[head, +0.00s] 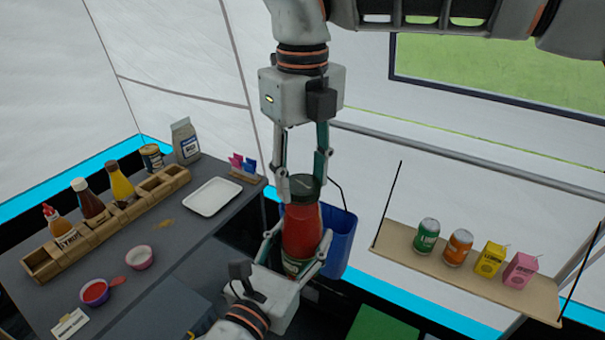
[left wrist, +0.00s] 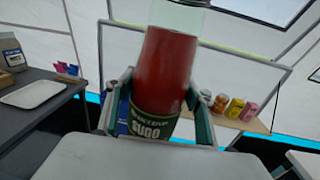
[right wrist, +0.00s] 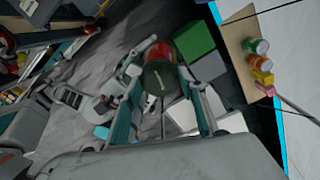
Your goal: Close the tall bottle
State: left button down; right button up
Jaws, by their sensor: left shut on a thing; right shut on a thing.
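The tall bottle (head: 302,232) of red sauce has a dark green label reading SUGO and is held roughly upright. My left gripper (head: 297,246), coming from below, is shut on its lower part. The left wrist view shows the bottle (left wrist: 167,75) between the fingers, with pale clear glass at its top. My right gripper (head: 300,179), pointing down from above, is shut on a dark round lid (head: 303,186) at the bottle's top. The lid (right wrist: 158,80) lies between the fingers in the right wrist view, with red sauce behind it. I cannot tell whether it is seated.
A dark counter at left bears a wooden rack (head: 112,215) with bottles, a white tray (head: 212,197) and small sauce cups (head: 139,257). A blue bin (head: 338,243) is behind the bottle. A hanging shelf (head: 400,248) at right holds cans and cartons.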

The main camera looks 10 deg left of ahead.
jog(key=m, duration=0.3)
jog(key=shift+w+m, duration=0.1)
jog(key=shift+m, duration=0.2)
jog(key=m, duration=0.8)
jog(key=shift+m, duration=0.3)
jog(key=m, duration=0.4)
jog(key=shift+m, duration=0.3)
jog(key=o, duration=1.3)
notch_tip(320, 180, up, 12)
jog(key=shift+f, duration=0.1)
